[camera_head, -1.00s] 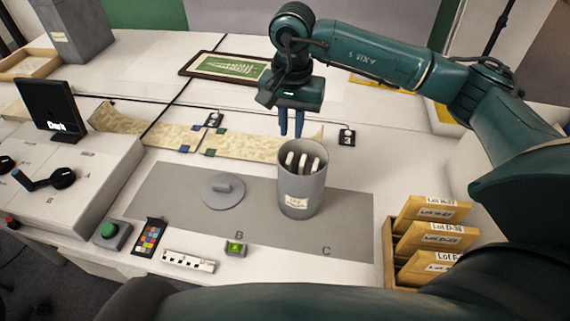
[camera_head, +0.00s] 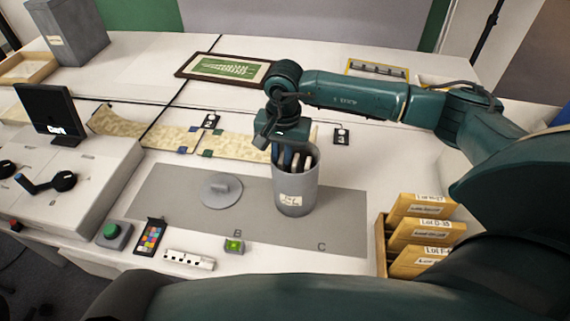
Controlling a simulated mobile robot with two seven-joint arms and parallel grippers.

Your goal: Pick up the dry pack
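A grey cylindrical canister (camera_head: 296,192) with a white label stands open on the grey mat. White packs (camera_head: 298,162) stand inside it, their tops just showing. My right gripper (camera_head: 284,160) points down into the canister's mouth, its blue fingers beside the packs. The rim and the wrist partly hide the fingertips, so I cannot tell whether they touch a pack. The canister's round grey lid (camera_head: 221,190) lies on the mat to its left. My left gripper is not in view.
A wooden box of tan lot envelopes (camera_head: 383,250) stands to the right. A colour card (camera_head: 151,237), a scale bar (camera_head: 189,260) and a green-lit device (camera_head: 235,245) lie in front of the mat. An unrolled strip (camera_head: 235,143) and a framed green picture (camera_head: 222,68) lie behind.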

